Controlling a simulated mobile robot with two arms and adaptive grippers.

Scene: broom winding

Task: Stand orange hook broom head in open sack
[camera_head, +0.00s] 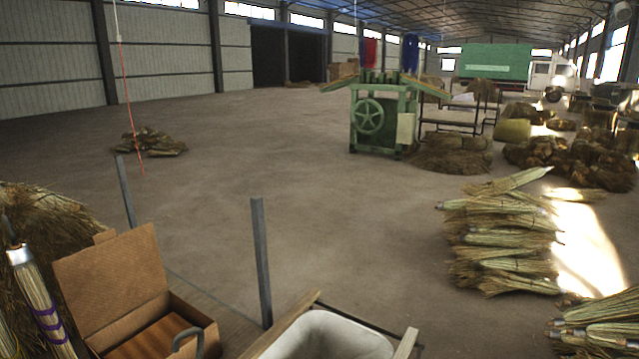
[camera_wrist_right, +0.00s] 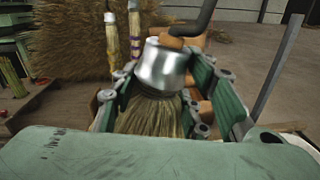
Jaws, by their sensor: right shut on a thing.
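In the right wrist view a broom head (camera_wrist_right: 158,110) has dry straw below and a shiny metal cap with an orange-brown top. A dark curved hook (camera_wrist_right: 205,18) rises at its top right. My right gripper (camera_wrist_right: 162,88), with green fingers, is shut around this broom head, one finger on each side. The broom head looks roughly upright. Its lower straw is hidden behind the green gripper body. In the head view a grey curved hook (camera_head: 188,338) shows at the bottom edge; I cannot tell if it is the same one. I cannot make out an open sack. My left gripper is not in view.
An open cardboard box (camera_head: 112,280) stands at lower left, beside a purple-bound broom (camera_head: 40,300) and a straw heap (camera_head: 45,215). A white basin (camera_head: 330,335) sits at the bottom. A grey post (camera_head: 261,262) stands behind. Straw bundles (camera_head: 505,240) lie right; mid floor is clear.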

